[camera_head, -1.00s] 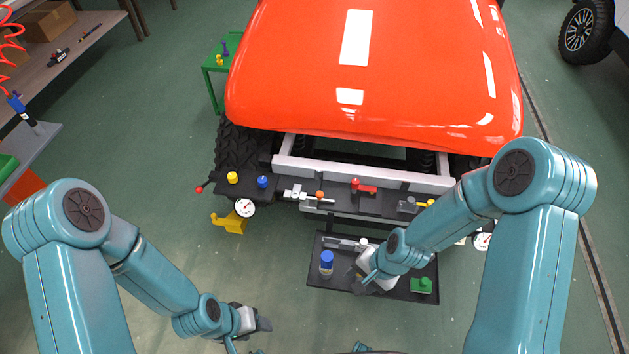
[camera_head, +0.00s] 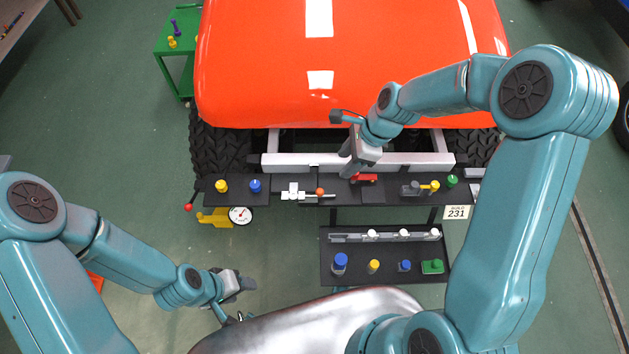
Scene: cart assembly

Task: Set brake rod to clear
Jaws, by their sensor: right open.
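A thin rod with an orange knob (camera_head: 320,191) lies on the black shelf (camera_head: 335,192) below the white front bar, beside a white block (camera_head: 293,191). A red handle (camera_head: 363,178) is just right of it. A red-tipped lever (camera_head: 188,207) sticks out at the shelf's left end. I cannot tell which of these is the brake rod. My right gripper (camera_head: 348,172) is open, pointing down at the shelf just left of the red handle; contact cannot be told. My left gripper (camera_head: 248,284) hangs low over the floor, away from the shelf, its jaws unclear.
The orange hood (camera_head: 270,70) rises behind the white bar (camera_head: 290,160). Yellow and blue knobs and a dial (camera_head: 240,215) are at left. A lower black tray (camera_head: 335,272) holds a rail with white knobs, several pegs and a green block (camera_head: 433,266). A green table (camera_head: 180,48) stands at back left.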

